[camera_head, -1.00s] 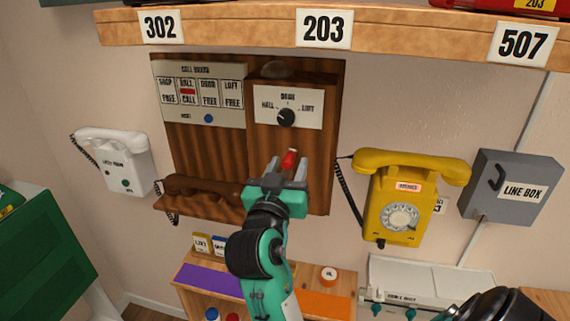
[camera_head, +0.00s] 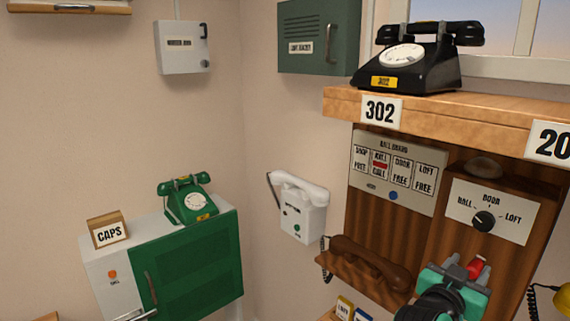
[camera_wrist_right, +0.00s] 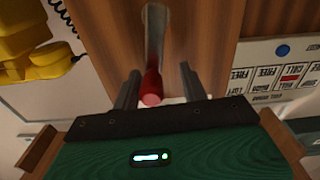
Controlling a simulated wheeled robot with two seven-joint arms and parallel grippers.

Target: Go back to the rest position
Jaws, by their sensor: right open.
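My right gripper (camera_head: 466,268) is in front of the brown wooden call board (camera_head: 385,222), below its dial (camera_head: 484,221). It is open. In the right wrist view, its two fingers (camera_wrist_right: 158,88) stand apart on either side of a red-tipped lever (camera_wrist_right: 152,88), with gaps visible beside it. The red tip (camera_head: 477,266) also shows between the fingers in the head view. The lever's lower part is hidden there by the gripper. My left gripper is not in view.
A brown handset (camera_head: 368,264) lies left of my right gripper. A wooden shelf (camera_head: 450,108) with a black phone (camera_head: 408,62) overhangs the board. A white wall phone (camera_head: 300,208) and a green phone (camera_head: 189,199) are farther left. A yellow phone (camera_wrist_right: 35,50) is near in the wrist view.

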